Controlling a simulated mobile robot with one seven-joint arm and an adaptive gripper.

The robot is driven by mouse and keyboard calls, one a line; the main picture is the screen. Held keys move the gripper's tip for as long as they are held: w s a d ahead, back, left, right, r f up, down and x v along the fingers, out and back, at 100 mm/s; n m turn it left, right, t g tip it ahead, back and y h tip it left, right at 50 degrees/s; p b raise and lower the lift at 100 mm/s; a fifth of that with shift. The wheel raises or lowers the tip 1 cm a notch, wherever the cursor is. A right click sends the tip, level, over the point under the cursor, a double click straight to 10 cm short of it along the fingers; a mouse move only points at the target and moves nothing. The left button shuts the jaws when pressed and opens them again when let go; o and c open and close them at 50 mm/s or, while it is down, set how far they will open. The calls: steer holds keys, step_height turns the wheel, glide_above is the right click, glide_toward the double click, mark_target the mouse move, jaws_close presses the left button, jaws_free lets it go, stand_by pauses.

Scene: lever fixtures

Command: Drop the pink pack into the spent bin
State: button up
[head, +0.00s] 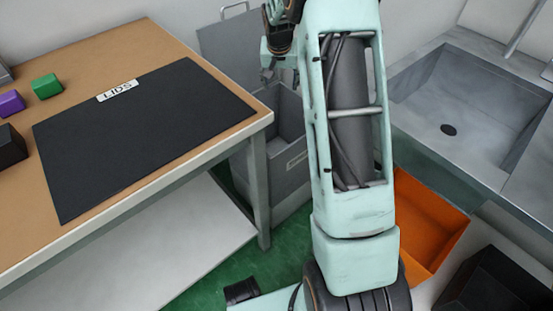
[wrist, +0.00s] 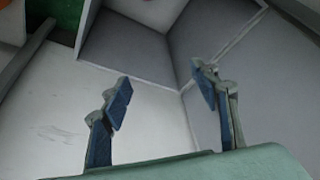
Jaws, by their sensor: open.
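My gripper (head: 270,68) is at the lidded grey bin (head: 290,185), at its left rear in the head view, partly hidden by my arm. In the wrist view its two fingers (wrist: 162,78) are spread apart with nothing between them. Grey panels and a corner lie beyond the fingers. The grey bin has a raised lid (head: 222,45) and a label too small to read, so I cannot tell whether it is the spent bin. No pink pack is clearly visible. A small reddish patch is cut off at the wrist view's top edge; I cannot tell what it is.
A table (head: 140,45) at left bears a black mat (head: 140,130) with a LIDS label, a green block (head: 46,86), a purple block (head: 11,103) and a black block (head: 10,146). An orange bin (head: 425,225), a black bin (head: 495,285) and a sink (head: 470,100) are at right.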

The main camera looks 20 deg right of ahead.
steer(key=shift+v, duration=1.75)
